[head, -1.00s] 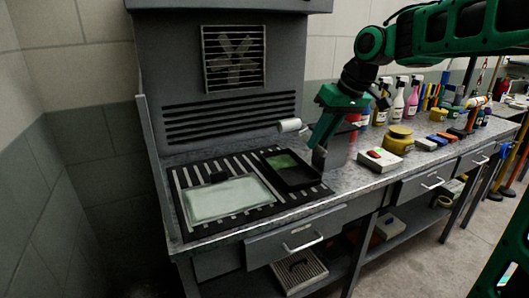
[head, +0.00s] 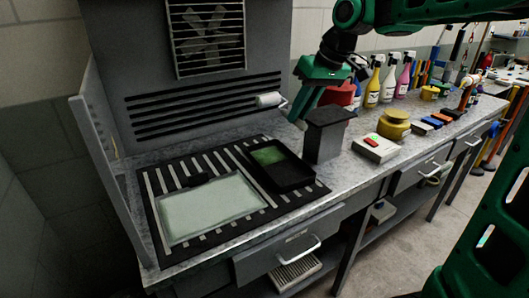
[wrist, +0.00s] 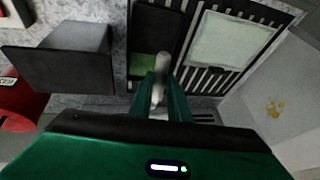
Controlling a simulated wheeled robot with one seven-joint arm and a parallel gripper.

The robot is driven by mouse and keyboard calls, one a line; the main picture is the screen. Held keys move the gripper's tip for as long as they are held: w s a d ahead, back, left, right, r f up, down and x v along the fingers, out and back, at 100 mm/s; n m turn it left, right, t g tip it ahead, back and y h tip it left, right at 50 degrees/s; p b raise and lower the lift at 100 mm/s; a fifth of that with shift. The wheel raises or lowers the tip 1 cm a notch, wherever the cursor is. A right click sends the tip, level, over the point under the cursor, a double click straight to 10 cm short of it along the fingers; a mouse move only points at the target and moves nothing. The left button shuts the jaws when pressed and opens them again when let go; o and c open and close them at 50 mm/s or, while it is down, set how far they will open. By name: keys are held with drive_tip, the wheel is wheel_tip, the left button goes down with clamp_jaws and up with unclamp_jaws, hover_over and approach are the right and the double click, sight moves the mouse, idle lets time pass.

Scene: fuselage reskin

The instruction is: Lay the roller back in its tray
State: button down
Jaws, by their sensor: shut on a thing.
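The roller (head: 269,99), with a white cylindrical sleeve, is held above the back of the bench. My gripper (head: 299,117) is shut on it, with the sleeve sticking out to the left in the head view. The roller also shows in the wrist view (wrist: 159,66) between the green fingers; its handle is mostly hidden by them. The black tray (head: 297,182), with a green patch in its far end, lies on the striped mat, in front of and below the roller. In the wrist view the tray (wrist: 157,22) is beyond the roller, partly covered by it.
A pale translucent panel (head: 210,208) lies left of the tray on the striped mat (head: 150,232). A dark grey box-like stand (head: 325,140) rises close to the tray's right. A vented grey back panel (head: 120,60) stands behind. A red-buttoned box (head: 375,149) and bottles stand farther right.

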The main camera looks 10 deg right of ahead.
wheel_tip(320, 180, down, 18)
drive_tip(key=shift+s+a+r, duration=0.1)
drive_tip(key=shift+s+a, duration=0.05)
idle(0.5)
drive_tip(key=c, duration=1.7)
unclamp_jaws()
drive_tip(key=shift+o, duration=0.2)
drive_tip(key=v, duration=1)
drive_tip(key=shift+r, duration=0.3)
drive_tip(key=s+d+f+m+g+h, duration=0.1)
drive_tip(key=s+d+f+m, duration=0.1)
drive_tip(key=s, duration=0.7)
drive_tip(key=s+d+f+m+g+h, duration=0.1)
drive_tip(key=s+d+m, duration=0.4)
drive_tip(key=s, duration=0.5)
drive_tip(key=s+d+f+m+g+h, duration=0.1)
drive_tip(key=s+d+f+m, duration=0.2)
drive_tip(key=s+d, duration=0.4)
drive_tip(key=s+f, duration=0.1)
drive_tip(key=s, duration=0.1)
drive_tip(key=shift+s+d+g, duration=0.25)
drive_tip(key=shift+s+g, duration=0.05)
drive_tip(key=shift+g, duration=0.1)
